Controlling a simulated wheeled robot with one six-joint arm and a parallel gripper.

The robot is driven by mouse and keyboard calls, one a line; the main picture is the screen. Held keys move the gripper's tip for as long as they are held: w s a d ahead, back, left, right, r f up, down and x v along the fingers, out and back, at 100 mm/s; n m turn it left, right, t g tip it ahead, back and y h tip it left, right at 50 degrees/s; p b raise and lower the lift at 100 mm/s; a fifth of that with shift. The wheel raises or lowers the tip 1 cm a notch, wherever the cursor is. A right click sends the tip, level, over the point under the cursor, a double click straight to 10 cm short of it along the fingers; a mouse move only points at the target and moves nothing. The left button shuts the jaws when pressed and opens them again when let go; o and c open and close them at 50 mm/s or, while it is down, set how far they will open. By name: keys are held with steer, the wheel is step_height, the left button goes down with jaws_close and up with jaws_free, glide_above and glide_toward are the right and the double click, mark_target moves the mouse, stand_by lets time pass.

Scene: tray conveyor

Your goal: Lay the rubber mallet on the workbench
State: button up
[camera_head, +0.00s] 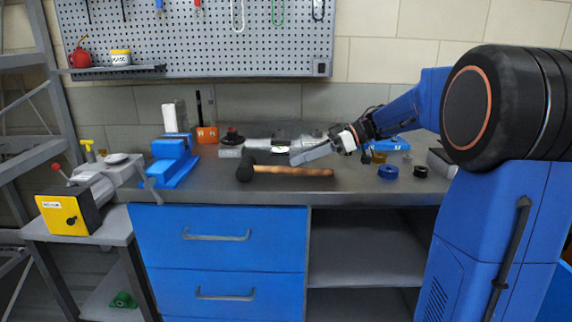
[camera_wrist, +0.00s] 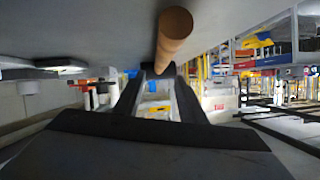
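The rubber mallet (camera_head: 292,171) lies on its side on the grey workbench (camera_head: 225,187), with its black head at the left and its wooden handle pointing right. My gripper (camera_head: 293,159) is just behind and above the handle in the head view, pointing left. In the wrist view the round end of the handle (camera_wrist: 174,32) is near the camera, and the handle runs away beside the fingers. My gripper's two fingers (camera_wrist: 161,72) stand apart there, with a clear gap between them. The mallet's head is mostly hidden in the wrist view.
A blue vise (camera_head: 172,165) stands left of the mallet. A grey cylindrical tool (camera_head: 262,143) lies behind it. A blue ring (camera_head: 388,172) and a black ring (camera_head: 420,171) sit to the right. The bench front around the handle is clear.

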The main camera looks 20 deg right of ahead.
steer(key=shift+v, duration=2.65)
